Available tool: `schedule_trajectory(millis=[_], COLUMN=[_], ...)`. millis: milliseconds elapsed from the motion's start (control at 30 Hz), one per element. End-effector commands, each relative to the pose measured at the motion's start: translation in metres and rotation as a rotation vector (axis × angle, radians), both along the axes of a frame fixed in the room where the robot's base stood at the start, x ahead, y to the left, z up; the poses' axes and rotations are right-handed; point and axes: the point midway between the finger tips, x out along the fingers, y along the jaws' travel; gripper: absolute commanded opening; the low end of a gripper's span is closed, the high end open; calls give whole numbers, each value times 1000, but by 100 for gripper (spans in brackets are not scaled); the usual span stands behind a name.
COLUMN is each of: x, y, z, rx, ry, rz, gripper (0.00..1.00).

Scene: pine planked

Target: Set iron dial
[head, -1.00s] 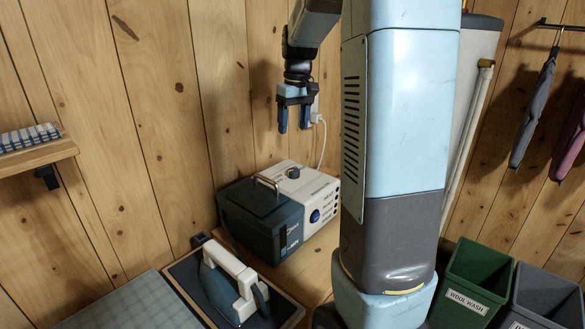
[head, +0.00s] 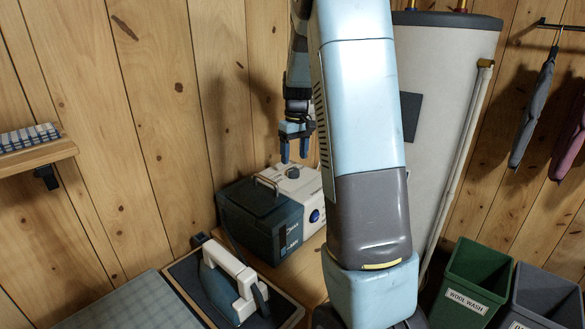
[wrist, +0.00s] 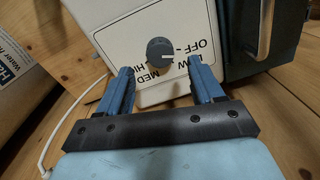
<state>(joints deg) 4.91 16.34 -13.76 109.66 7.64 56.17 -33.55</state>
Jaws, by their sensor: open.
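The ironing station (head: 262,228) has a dark housing with a handle and a white end section. Its dark dial (head: 293,173) sits on the white top, and a blue knob (head: 314,216) is on the front. In the wrist view the round dark grey dial (wrist: 160,52) has a short pale mark pointing roughly right. OFF, LOW, MED and HIGH are printed around it, seen upside down. My gripper (head: 294,160) hangs above the white top, fingers down. In the wrist view my gripper (wrist: 158,69) is open and empty, with the dial beyond and between its fingertips, seemingly untouched.
The iron (head: 232,288) rests on a dark pad left of my arm. A gridded mat (head: 115,305) lies at front left. The plank wall is close behind. Green (head: 478,280) and grey (head: 545,298) bins stand right. A white cable (wrist: 62,130) runs beside the station.

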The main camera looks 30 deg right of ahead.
Motion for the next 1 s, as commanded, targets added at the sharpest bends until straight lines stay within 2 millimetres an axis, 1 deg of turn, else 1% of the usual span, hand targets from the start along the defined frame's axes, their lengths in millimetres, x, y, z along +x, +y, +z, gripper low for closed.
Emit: schedule_trajectory(millis=[33,100,200,300,467,733,767,1000], x=[0,0,0,0,0,0,0,0], y=[1,1,2,2,2,2,2,2], z=[-9,-20,-33,-41,-49,-49,-49,-49], rx=[1,1,1,0,0,0,0,0], ry=[1,2,2,0,-1,-1,-1,-1], rz=[-1,-1,0,1,0,0,0,0], gripper=[67,67,67,67,67,67,65,42])
